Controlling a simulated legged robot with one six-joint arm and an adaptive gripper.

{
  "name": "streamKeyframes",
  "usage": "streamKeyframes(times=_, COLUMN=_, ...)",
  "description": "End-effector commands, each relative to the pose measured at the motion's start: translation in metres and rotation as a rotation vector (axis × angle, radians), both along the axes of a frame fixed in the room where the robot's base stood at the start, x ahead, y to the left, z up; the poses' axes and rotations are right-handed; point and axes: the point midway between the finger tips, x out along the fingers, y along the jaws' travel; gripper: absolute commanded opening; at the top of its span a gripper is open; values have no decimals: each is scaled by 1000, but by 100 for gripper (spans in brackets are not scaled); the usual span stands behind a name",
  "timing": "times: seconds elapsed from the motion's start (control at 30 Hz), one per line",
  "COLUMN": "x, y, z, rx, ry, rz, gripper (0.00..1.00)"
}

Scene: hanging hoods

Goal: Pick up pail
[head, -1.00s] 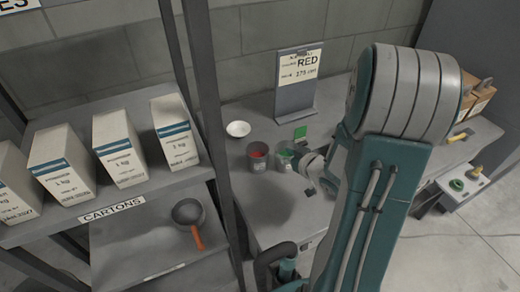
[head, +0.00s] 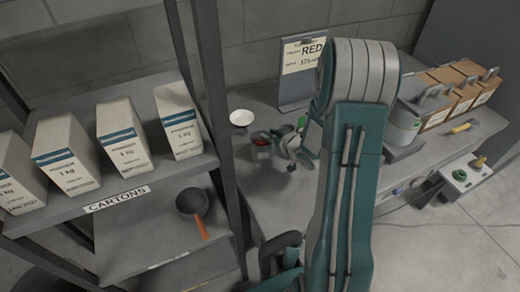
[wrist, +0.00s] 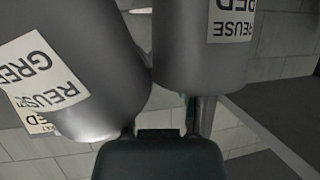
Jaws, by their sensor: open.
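Two grey pails stand on the workbench. The pail with red contents (head: 260,146) shows in the head view just left of my gripper (head: 297,153). The wrist view is upside down and shows this pail, labelled REUSE RED (wrist: 203,50), on the right. The pail labelled REUSE GRE… (wrist: 75,70) fills the left of the wrist view and looks tilted there. In the head view my gripper and arm mostly hide it. My gripper, dark at the bottom of the wrist view (wrist: 160,130), is open and close to both pails; contact cannot be told.
A white bowl (head: 242,118) lies behind the pails, and a sign reading RED (head: 303,70) stands at the back. Shelving with white cartons (head: 122,135) and a dark pan (head: 193,202) is at left. Brown boxes (head: 450,95) stand at right.

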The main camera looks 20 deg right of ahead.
Motion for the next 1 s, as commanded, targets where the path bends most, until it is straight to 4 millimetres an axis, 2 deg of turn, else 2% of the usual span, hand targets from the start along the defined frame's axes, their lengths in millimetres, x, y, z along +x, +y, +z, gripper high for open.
streamKeyframes(times=0.03, x=-1, y=0, z=-7, rx=6, ry=17, rz=-5, gripper=46)
streamKeyframes(times=0.23, x=-1, y=0, z=-7, rx=5, ry=19, rz=-7, gripper=46)
streamKeyframes(times=0.3, x=-1, y=0, z=-7, rx=5, ry=19, rz=-7, gripper=10)
streamKeyframes(times=0.33, x=-1, y=0, z=-7, rx=5, ry=19, rz=-7, gripper=0)
streamKeyframes(times=0.77, x=0, y=1, z=-4, rx=3, ry=11, rz=-4, gripper=0)
streamKeyframes(times=1.0, x=4, y=4, z=6, rx=2, ry=7, rz=-5, gripper=0)
